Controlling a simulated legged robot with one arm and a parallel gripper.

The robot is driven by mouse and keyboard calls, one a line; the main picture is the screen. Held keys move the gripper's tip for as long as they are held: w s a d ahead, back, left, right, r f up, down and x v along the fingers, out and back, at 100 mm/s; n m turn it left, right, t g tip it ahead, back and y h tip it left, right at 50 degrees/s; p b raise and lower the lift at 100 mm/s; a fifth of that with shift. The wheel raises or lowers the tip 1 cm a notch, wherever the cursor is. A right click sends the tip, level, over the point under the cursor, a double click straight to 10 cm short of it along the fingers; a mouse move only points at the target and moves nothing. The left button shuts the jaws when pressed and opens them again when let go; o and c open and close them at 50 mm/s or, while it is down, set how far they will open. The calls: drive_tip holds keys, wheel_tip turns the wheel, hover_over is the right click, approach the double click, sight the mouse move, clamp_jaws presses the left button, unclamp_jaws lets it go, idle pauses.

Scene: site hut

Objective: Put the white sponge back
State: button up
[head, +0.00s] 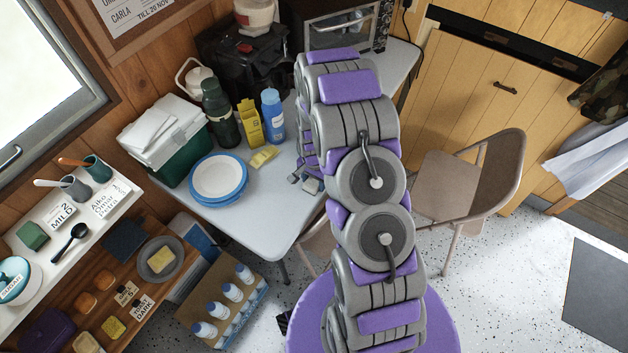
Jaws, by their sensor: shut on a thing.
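My gripper (302,182) is low over the white table (290,215), right of the blue-rimmed plates, and partly hidden behind my own arm. Its jaws are shut on a small pale block, which looks like the white sponge (312,186). Only a little of it shows, and I cannot tell whether it touches the tabletop. A yellow block (263,156) lies on the table to the left of the gripper, in front of a yellow box (249,123).
Stacked plates (218,178), a blue bottle (272,115), a dark green flask (220,112) and a cooler (163,138) crowd the table's left. A wooden shelf (65,298) holds small blocks and a grey dish (143,262). A folding chair (447,180) stands right.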

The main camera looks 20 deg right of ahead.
drive_tip(key=o, duration=1)
drive_tip(key=shift+r, duration=0.5)
wheel_tip(320, 180, up, 12)
drive_tip(key=p, duration=0.3)
wheel_tip(320, 180, up, 10)
drive_tip(key=n, duration=0.3)
hover_over(314, 181)
drive_tip(key=s+a, duration=0.4)
drive_tip(key=s, duration=0.2)
drive_tip(key=s+a+r+n, duration=0.1)
drive_tip(key=s+r+n, duration=0.1)
drive_tip(key=s+r, duration=0.3)
drive_tip(key=s+a+r+n+g, duration=0.1)
drive_tip(key=s+r, duration=0.4)
drive_tip(key=s, duration=0.7)
drive_tip(key=s+a+r+n, duration=0.3)
drive_tip(key=s+r+n, duration=0.2)
drive_tip(key=s, duration=0.3)
drive_tip(key=shift+s+a+r+g, duration=0.1)
drive_tip(key=shift+s+a+g, duration=0.15)
drive_tip(key=shift+s+g, duration=0.15)
